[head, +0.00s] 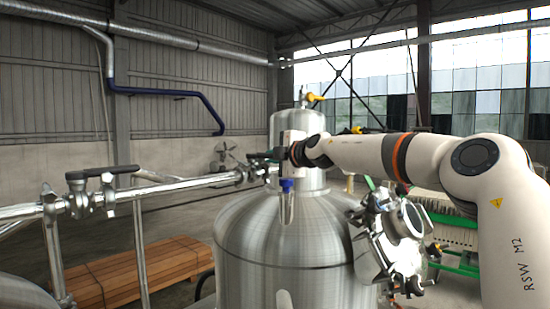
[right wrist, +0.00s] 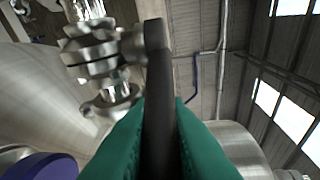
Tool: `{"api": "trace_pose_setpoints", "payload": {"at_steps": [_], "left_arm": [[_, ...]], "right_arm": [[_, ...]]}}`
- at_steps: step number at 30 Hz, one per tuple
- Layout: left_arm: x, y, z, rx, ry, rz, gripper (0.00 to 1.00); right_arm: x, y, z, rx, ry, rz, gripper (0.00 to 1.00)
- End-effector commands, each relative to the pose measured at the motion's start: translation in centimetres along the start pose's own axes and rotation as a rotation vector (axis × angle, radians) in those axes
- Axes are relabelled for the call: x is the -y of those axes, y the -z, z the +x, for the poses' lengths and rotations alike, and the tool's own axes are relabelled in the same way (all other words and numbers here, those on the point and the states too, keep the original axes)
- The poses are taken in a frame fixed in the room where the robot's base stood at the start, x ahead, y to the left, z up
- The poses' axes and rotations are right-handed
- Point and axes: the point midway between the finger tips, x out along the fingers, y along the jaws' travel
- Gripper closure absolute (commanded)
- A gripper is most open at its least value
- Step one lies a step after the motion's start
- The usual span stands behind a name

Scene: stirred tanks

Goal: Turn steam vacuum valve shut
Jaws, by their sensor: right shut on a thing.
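The steam vacuum valve (head: 258,168) sits on the steel pipe beside the neck of the tank (head: 300,235). Its dark lever handle (right wrist: 157,65) fills the middle of the right wrist view, joined to the metal valve body (right wrist: 95,55). My right gripper (right wrist: 160,110) has its green fingers shut on this handle, one on each side. In the head view the right gripper (head: 281,154) reaches the valve from the right, and the arm's end partly hides the handle. My left gripper is not in view.
Another valve with a black lever (head: 100,173) sits on the same pipe run at left. A blue-topped fitting (head: 287,185) hangs close below my right gripper. A metal manway fitting (head: 390,240) stands out at the tank's right. Wooden planks (head: 140,280) lie behind the pipes.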

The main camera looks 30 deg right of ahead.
Motion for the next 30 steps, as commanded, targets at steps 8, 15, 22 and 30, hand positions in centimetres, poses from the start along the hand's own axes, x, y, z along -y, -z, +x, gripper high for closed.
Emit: {"api": "trace_pose_setpoints", "payload": {"at_steps": [8, 15, 22, 30], "left_arm": [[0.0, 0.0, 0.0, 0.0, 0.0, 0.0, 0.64], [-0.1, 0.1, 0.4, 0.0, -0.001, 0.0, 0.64], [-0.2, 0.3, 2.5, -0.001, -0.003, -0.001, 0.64], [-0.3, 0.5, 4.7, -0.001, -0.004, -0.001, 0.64]], "right_arm": [[-0.1, 0.0, 0.0, 0.001, -0.002, 0.001, 0.77], [-0.1, 0.0, -0.4, 0.001, 0.001, 0.0, 0.77], [-0.4, 0.0, -3.5, 0.001, 0.003, -0.001, 0.77], [-0.3, -0.1, -8.5, 0.002, 0.002, 0.0, 0.77]]}}
